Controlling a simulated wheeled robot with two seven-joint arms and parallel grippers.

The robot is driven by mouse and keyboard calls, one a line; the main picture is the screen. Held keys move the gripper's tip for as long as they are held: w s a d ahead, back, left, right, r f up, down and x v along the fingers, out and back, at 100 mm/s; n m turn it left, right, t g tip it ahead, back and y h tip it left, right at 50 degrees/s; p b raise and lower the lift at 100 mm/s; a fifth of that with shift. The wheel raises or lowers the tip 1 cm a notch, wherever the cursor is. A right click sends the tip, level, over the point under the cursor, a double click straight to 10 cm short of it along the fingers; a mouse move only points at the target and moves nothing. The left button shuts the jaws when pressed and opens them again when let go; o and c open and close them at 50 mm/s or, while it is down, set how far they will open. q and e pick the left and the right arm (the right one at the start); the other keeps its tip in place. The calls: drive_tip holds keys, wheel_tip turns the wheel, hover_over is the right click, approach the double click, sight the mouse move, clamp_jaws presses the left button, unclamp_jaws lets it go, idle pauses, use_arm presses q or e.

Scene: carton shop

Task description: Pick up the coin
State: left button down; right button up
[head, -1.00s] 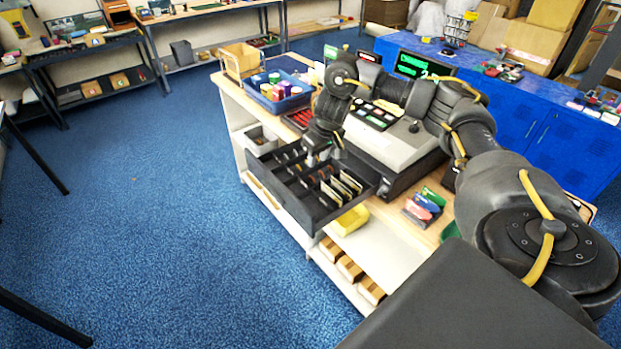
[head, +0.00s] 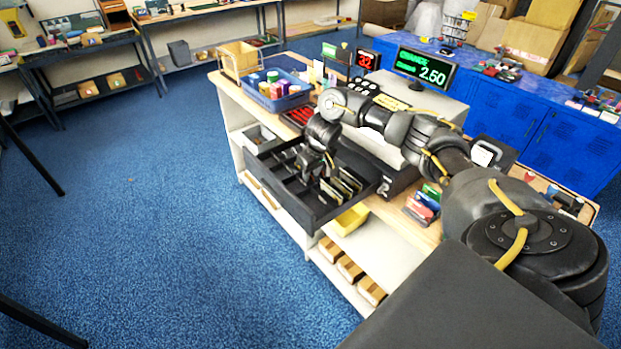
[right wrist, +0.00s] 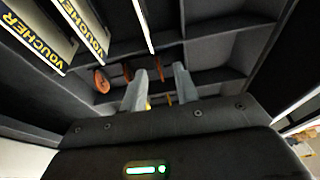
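Small copper coins stand on edge in the compartments of the open black cash drawer (head: 287,205). In the right wrist view, one copper coin (right wrist: 101,80) is left of the fingers. Another (right wrist: 127,71) is close to the left finger, and a third (right wrist: 160,69) shows in the gap between the fingertips. Yellowish bits show lower between the fingers; I cannot tell what they are. My right gripper (right wrist: 160,75) points down into the drawer, fingers apart, gripping nothing visible. In the head view, my right gripper (head: 329,165) is over the drawer's middle. My left gripper is not in view.
Upright voucher cards (right wrist: 72,28) stand left of the fingers, and dark dividers (right wrist: 225,22) separate the compartments. The register (head: 370,150) is behind the drawer. A blue tray (head: 277,102) of coloured rolls is at the counter's far left. Coloured boxes (head: 423,205) lie to the right.

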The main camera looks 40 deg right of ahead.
drive_tip(key=shift+s+r, duration=0.1)
clamp_jaws()
idle(0.4)
drive_tip(key=shift+r+b, duration=0.4)
drive_tip(key=shift+r, duration=0.1)
drive_tip(key=s+a+r+p, duration=0.1)
drive_tip(key=s+a+r, duration=0.1)
drive_tip(key=a+r, duration=0.2)
drive_tip(key=s+a+r+p, duration=0.1)
drive_tip(key=s+a+r, duration=0.1)
drive_tip(key=a+r, duration=0.2)
drive_tip(key=s+a+r+p, duration=0.1)
drive_tip(key=s+a+r, duration=0.1)
drive_tip(key=a+r, duration=0.2)
drive_tip(key=shift+s+a, duration=0.1)
drive_tip(key=shift+a, duration=0.2)
